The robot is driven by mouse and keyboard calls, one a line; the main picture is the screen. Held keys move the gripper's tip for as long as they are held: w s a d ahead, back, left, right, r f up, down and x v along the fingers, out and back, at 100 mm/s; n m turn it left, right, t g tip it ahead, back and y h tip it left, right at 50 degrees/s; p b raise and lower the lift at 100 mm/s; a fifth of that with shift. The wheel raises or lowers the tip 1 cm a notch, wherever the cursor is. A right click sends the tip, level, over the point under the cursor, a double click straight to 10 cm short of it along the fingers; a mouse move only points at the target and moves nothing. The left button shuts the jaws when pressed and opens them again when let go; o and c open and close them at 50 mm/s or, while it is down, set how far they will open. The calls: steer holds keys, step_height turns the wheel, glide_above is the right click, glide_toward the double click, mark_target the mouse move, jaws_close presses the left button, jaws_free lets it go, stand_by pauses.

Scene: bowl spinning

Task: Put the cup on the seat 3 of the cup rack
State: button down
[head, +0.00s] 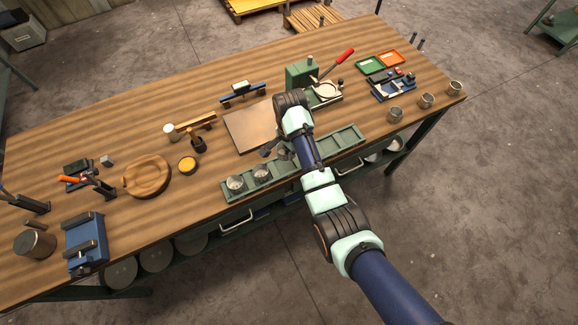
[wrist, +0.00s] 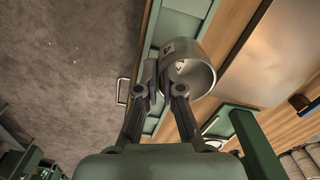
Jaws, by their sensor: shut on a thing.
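A green cup rack (head: 345,138) lies along the near edge of the bench. Two grey metal cups, one at the far left (head: 235,183) and one beside it (head: 261,174), stand in its left seats. My gripper (head: 272,149) is over the middle of the rack, partly hidden by my arm. In the wrist view my gripper (wrist: 160,88) is shut on the wall of a grey metal cup (wrist: 197,55), whose open mouth faces the camera. The rack (wrist: 180,28) shows behind this cup. The gap between cup and seat cannot be judged.
The rack's right end is empty.

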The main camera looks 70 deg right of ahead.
step_height(320, 180, down, 8)
steer(key=shift+r+b, duration=0.1)
steer(key=shift+b, duration=0.5)
steer(key=c, duration=1.3)
jaws_free()
step_height(320, 180, up, 12)
steer(key=shift+r+p, duration=0.1)
steer(key=shift+p, duration=0.9)
